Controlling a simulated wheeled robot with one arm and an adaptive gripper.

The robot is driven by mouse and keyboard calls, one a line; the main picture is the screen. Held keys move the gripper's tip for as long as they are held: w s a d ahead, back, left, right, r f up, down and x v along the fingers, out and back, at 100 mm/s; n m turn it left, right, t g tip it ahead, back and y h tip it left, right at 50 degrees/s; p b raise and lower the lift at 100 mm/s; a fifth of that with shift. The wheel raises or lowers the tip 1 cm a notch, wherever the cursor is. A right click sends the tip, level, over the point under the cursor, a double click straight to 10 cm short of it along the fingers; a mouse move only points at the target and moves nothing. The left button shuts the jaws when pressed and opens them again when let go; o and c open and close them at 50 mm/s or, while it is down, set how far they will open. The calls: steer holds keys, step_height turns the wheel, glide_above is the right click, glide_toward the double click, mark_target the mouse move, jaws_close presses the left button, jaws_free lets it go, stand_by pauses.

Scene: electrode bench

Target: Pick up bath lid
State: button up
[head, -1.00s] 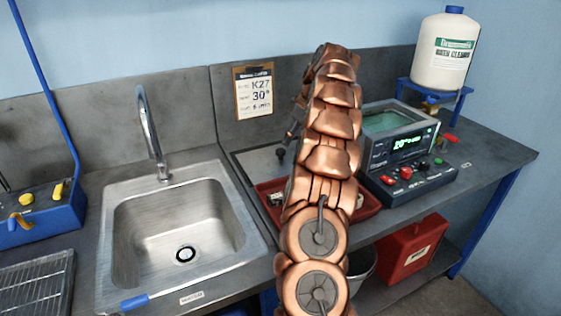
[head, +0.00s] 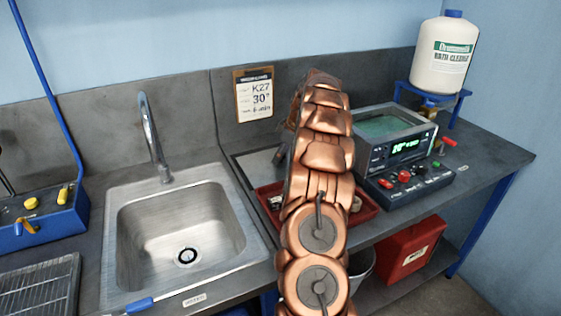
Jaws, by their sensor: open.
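The bath (head: 399,141) is the boxy unit with a green display on the right of the bench, and its top is uncovered, showing greenish liquid. A flat grey metal plate (head: 254,166), which looks like the bath lid, lies on the bench between the sink and the bath. Its right part is hidden behind my copper arm, and a small dark knob shows beside the arm. My gripper is hidden behind my own arm, so I cannot see its fingers or whether they touch the lid.
A red tray (head: 366,213) with small parts lies in front of the plate, partly behind my arm. The sink (head: 125,235) and tap (head: 152,130) are at left. A cleaner jug (head: 440,60) stands on a blue stand at back right.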

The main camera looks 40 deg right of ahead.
steer(key=shift+c, duration=0.3)
jaws_close()
stand_by(0.3)
